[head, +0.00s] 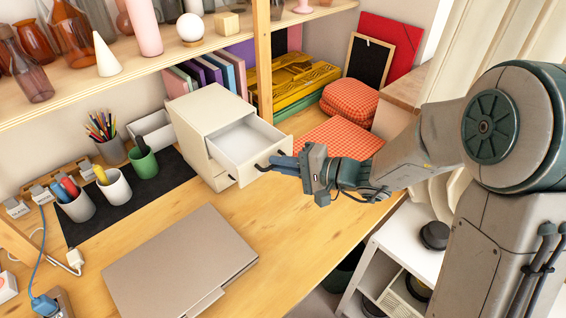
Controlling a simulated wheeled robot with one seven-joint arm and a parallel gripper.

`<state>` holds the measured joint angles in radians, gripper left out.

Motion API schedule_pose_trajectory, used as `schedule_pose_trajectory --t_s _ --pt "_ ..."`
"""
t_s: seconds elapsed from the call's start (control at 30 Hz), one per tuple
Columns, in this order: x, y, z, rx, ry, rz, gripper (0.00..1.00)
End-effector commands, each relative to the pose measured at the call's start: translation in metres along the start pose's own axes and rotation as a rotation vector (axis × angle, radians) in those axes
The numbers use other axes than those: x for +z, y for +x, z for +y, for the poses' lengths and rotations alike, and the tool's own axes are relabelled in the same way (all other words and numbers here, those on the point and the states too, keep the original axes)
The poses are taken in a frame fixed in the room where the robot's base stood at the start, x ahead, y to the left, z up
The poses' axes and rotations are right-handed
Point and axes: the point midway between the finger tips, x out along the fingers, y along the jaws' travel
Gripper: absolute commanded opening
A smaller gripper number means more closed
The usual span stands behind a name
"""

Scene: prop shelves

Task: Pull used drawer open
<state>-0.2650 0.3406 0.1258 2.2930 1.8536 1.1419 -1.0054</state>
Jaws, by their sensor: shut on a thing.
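A small cream drawer unit (203,108) stands on the wooden desk, against the wall side. Its top drawer (243,149) is pulled out toward the right front, and its empty-looking inside shows. A lower drawer with a dark handle sits closed below it, partly hidden. My gripper (274,164) reaches in from the right and is shut on the dark handle (264,167) at the front of the open drawer. The fingers hide part of the handle.
A closed laptop (180,262) lies on the desk in front. Pen cups (115,186) stand on a black mat at left. A white shelf unit (410,245) stands below right.

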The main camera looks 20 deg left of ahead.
Motion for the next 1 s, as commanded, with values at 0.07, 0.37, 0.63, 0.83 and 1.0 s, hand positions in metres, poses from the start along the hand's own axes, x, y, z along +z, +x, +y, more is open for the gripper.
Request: schedule_pose_trajectory --t_s 0.07,0.37,0.63,0.83,1.0 --pt "-0.001 -0.001 -0.001 -0.002 -0.001 0.003 0.25" --pt "-0.001 -0.001 0.000 -0.001 0.000 0.002 0.30" --pt "-0.002 -0.034 0.001 -0.001 -0.002 0.009 0.30" --pt "-0.003 -0.081 0.001 -0.001 -0.002 0.010 0.30" --pt "-0.002 -0.114 0.001 -0.001 -0.001 0.009 0.30"
